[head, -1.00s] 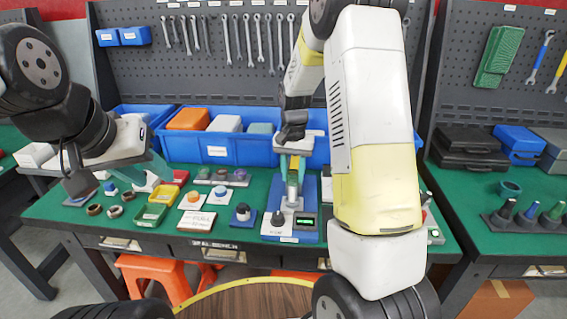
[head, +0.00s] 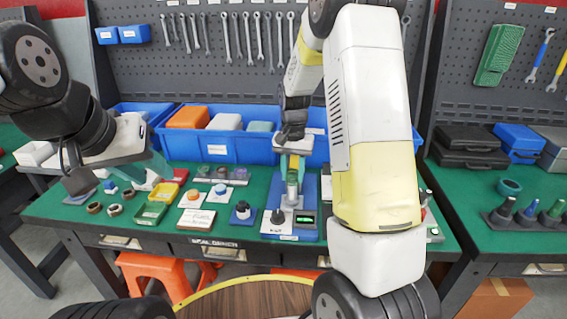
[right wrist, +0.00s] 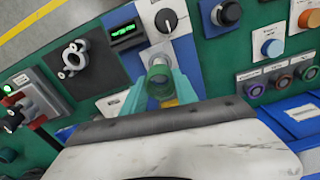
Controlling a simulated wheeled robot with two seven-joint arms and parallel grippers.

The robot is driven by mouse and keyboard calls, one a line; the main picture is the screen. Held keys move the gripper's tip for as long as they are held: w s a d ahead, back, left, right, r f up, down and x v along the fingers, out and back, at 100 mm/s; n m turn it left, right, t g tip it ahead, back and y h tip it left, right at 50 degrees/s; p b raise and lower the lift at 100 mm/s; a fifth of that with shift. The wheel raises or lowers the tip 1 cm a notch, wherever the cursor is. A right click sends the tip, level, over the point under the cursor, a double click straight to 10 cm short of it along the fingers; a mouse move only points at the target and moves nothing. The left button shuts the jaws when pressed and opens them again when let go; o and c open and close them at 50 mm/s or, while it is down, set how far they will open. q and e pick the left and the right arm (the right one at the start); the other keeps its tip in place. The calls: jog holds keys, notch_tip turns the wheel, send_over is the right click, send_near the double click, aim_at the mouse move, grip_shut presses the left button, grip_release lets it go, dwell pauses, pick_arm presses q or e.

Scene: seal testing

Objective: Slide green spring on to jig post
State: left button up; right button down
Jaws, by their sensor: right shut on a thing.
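My right gripper (right wrist: 154,90) has teal fingers shut on the green spring (right wrist: 158,76), a short dark green cylinder seen nearly end-on. In the head view my right gripper (head: 292,181) is over the blue-based jig (head: 307,236), which carries a white plate, a black knob and a green display. A silvery post (right wrist: 158,53) shows just beyond the spring in the right wrist view. I cannot tell whether the spring is around the post or only lined up over it. My left gripper (head: 155,166) hangs over the bench's left side; its finger gap is unclear.
Left of the jig stand a blue base with a black knob (head: 242,213), colored buttons and small green and yellow trays (head: 150,214). A clamp-like fixture (right wrist: 76,60) is near the jig. Blue bins (head: 217,150) line the back.

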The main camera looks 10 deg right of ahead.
jog(key=shift+f, duration=0.45)
dwell(0.3)
jog(key=c, duration=0.9)
grip_release()
jog(key=shift+r, duration=0.15)
jog(key=shift+r, duration=3.35)
jog(key=shift+r, duration=0.1)
